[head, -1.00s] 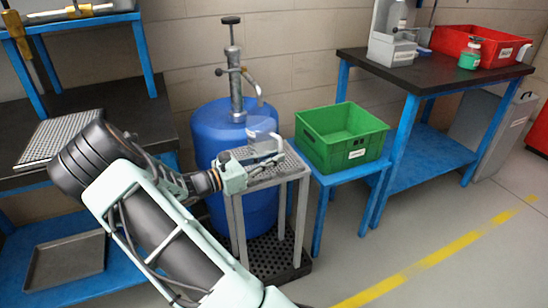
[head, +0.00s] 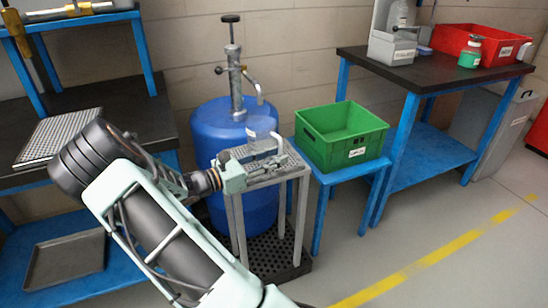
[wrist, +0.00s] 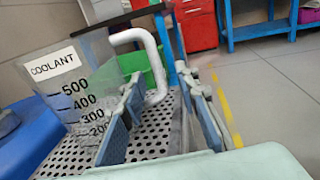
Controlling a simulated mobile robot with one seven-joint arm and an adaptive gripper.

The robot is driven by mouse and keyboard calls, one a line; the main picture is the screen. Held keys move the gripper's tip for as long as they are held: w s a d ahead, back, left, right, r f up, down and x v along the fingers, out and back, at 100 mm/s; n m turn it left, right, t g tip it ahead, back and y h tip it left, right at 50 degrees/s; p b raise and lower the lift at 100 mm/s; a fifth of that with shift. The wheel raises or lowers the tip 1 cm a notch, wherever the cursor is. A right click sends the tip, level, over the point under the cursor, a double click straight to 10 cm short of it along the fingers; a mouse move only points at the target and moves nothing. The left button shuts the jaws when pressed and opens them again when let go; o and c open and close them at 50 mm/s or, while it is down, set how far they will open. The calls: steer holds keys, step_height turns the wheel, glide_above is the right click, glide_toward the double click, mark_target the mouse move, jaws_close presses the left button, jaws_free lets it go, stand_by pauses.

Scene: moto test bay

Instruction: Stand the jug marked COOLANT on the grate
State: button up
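The clear jug (wrist: 75,85) marked COOLANT, with a printed scale, shows at the left of the wrist view. Its white handle (wrist: 157,65) faces my gripper. The jug appears to stand upright on the perforated grate (wrist: 60,158) on top of a grey stand; its lower edge is partly hidden by a finger. In the head view the jug (head: 262,127) is small and see-through, beside the drum's spout. My gripper (wrist: 160,100) is open, its fingers apart on either side of the handle's lower end, low over the grate. It also shows in the head view (head: 272,160).
A blue drum (head: 215,130) with a hand pump stands behind the grate. A green crate (head: 330,155) sits on a low blue table close to the right. A workbench (head: 400,75) with a red bin (head: 455,38) is further right. Floor at right is clear.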

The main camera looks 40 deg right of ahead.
steer(key=w+a, duration=0.1)
steer(key=a, duration=1.1)
